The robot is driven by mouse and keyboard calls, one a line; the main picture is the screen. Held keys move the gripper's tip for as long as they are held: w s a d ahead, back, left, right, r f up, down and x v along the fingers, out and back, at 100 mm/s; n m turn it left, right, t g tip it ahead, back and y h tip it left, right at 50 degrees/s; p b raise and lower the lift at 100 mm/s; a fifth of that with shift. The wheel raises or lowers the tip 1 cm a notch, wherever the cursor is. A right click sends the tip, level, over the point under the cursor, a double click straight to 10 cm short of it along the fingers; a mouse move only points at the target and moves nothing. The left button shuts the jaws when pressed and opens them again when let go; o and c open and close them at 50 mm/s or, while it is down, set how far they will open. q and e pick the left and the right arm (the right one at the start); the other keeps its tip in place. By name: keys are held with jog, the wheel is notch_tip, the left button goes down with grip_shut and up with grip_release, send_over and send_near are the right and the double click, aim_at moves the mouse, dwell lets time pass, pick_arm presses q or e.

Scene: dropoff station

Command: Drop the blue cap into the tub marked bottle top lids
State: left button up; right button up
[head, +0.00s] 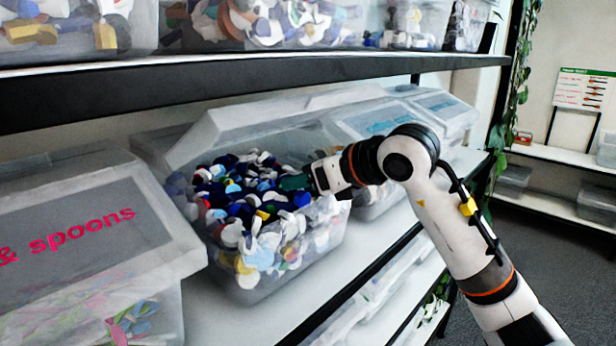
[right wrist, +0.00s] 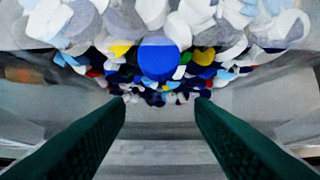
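A clear tub (head: 262,288) full of mixed caps stands on the middle shelf in the head view, its lid (head: 235,122) raised behind it. I see no readable marking on this tub. My right gripper (head: 292,183) is over the right side of its opening, close above the caps. In the right wrist view the two green fingers (right wrist: 160,103) are wide apart with nothing between them. A round blue cap (right wrist: 159,59) shows beyond the fingertips, among white, yellow and dark caps. I cannot tell whether it touches the pile. My left gripper is out of view.
A closed tub (head: 80,225) with pink lettering ending "& spoons" stands at the left. More lidded tubs (head: 432,105) stand to the right behind my arm. An upper shelf edge (head: 250,78) runs above the tub, with filled tubs on it. Bare shelf (head: 225,318) lies in front.

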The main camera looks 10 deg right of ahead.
jog(key=b+v, duration=0.4)
jog(key=v, duration=0.8)
jog(key=shift+d+f, duration=0.1)
